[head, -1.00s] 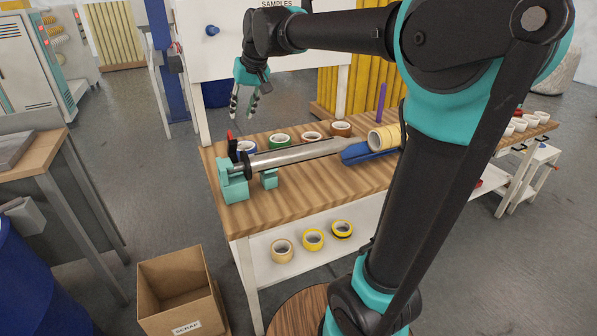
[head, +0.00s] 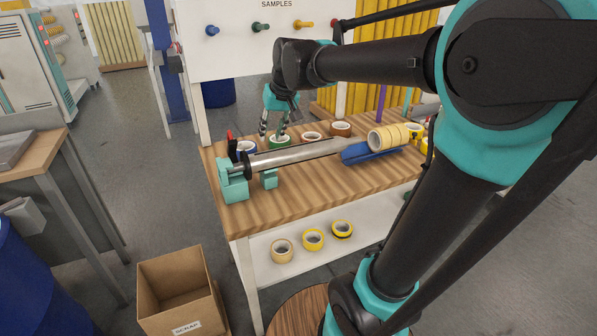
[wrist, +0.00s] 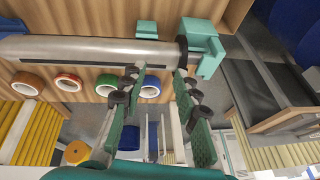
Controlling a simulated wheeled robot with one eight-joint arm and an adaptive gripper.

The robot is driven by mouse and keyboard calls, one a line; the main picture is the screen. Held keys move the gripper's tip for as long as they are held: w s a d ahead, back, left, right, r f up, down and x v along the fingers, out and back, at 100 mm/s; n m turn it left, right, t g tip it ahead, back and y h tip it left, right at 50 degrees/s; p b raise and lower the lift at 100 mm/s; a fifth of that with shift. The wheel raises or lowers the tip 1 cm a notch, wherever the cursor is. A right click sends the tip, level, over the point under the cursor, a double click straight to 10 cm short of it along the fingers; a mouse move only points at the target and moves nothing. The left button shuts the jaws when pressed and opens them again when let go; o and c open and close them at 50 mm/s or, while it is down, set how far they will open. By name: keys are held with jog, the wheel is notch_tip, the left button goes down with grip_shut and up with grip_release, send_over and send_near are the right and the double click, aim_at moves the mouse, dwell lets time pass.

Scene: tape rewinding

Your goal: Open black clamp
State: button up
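A dark ring that looks like the black clamp (head: 247,171) sits on the metal shaft (head: 300,156) at its left end, by the teal stand (head: 231,182). In the wrist view the dark ring (wrist: 181,52) is around the shaft against the teal block (wrist: 205,45). I cannot tell from the frames whether the clamp is open or shut. My gripper (head: 272,137) is above the back of the bench, behind the shaft, with its fingers pointing down. In the wrist view my gripper (wrist: 158,72) is open and empty, its fingertips near the ring and apart from it.
Blue (head: 245,147), green (head: 279,141), white-and-red (head: 312,138) and brown (head: 341,128) tape rolls stand along the bench's back. A red-handled part (head: 230,136) stands at the bench's left.

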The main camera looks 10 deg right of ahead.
jog(key=s+d+f+h, duration=0.1)
jog(key=s+d+f, duration=0.5)
jog(key=f, duration=0.4)
jog(key=shift+d+f+m, duration=0.2)
jog(key=shift+d+m, duration=0.2)
jog(key=shift+c, duration=0.5)
jog(key=shift+a+r, duration=0.1)
jog(key=shift+r, duration=0.05)
jog(key=shift+c, duration=1.1)
jog(key=w+a+r+n, duration=0.4)
jog(key=a+r+n, duration=0.1)
jog(key=w+a+r+n+y, duration=0.1)
jog(key=w+a+r+n, duration=0.1)
jog(key=a+r, duration=0.1)
jog(key=shift+r+n, duration=0.25)
jog(key=shift+n, duration=0.15)
grip_shut()
jog(key=n+y, duration=0.1)
jog(key=n, duration=0.7)
send_near(231, 137)
jog(key=shift+t, duration=0.3)
jog(key=x, duration=0.3)
jog(key=a+x, duration=0.1)
jog(key=x, duration=0.1)
jog(key=shift+a+f, duration=0.2)
jog(key=shift+w+f, duration=0.25)
jog(key=shift+w, duration=0.45)
